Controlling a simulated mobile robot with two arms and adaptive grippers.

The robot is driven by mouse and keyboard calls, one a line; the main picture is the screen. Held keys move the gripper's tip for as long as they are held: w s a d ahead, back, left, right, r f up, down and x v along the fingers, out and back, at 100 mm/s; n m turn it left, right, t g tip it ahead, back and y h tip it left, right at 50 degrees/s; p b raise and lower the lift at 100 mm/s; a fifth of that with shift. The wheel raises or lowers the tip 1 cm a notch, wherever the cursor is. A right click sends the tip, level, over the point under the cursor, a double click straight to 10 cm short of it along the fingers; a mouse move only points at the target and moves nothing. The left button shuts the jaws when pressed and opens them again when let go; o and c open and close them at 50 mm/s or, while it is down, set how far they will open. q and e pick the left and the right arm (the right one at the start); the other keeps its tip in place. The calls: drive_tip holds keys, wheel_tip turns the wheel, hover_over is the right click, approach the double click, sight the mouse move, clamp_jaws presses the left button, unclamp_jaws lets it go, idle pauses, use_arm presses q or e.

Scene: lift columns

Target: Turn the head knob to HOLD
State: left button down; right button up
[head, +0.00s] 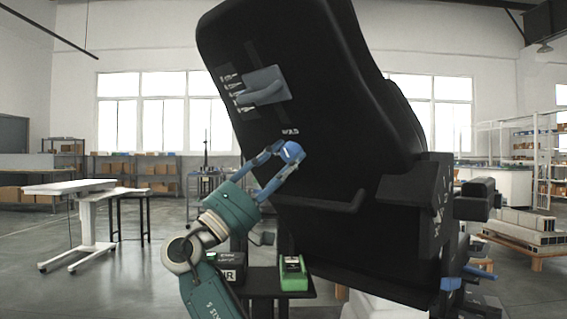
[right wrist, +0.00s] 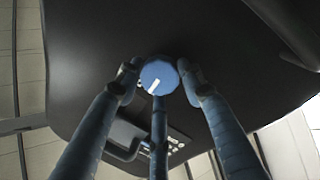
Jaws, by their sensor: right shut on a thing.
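The head knob (head: 291,152) is a round blue knob on the lower face of a large tilted black body (head: 345,120). My right gripper (head: 278,160) is shut on it, with fingers around its sides. In the right wrist view the knob (right wrist: 159,77) sits between the fingertips, and its white pointer mark slants to the lower left. Small white lettering (head: 290,132) is just above the knob in the head view, too small to read surely. I cannot tell which position the pointer marks. My left gripper is not in view.
A blue-grey plate with a lever (head: 264,92) is higher on the black body, beside white labels. A black bar handle (head: 320,201) is below the knob. A dark stand below carries a green device (head: 293,273) and a black box (head: 227,268). A white table (head: 72,187) stands at left.

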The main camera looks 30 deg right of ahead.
drive_tip(key=shift+s+d+f+g, duration=0.1)
drive_tip(key=shift+d+f+g, duration=0.05)
drive_tip(key=shift+g, duration=0.15)
drive_tip(key=o, duration=1.2)
drive_tip(key=shift+s+d, duration=0.1)
drive_tip(key=shift+c, duration=0.2)
drive_tip(key=shift+a+f, duration=0.25)
drive_tip(key=shift+a, duration=0.3)
drive_tip(key=v, duration=1.1)
drive_tip(key=shift+d, duration=0.1)
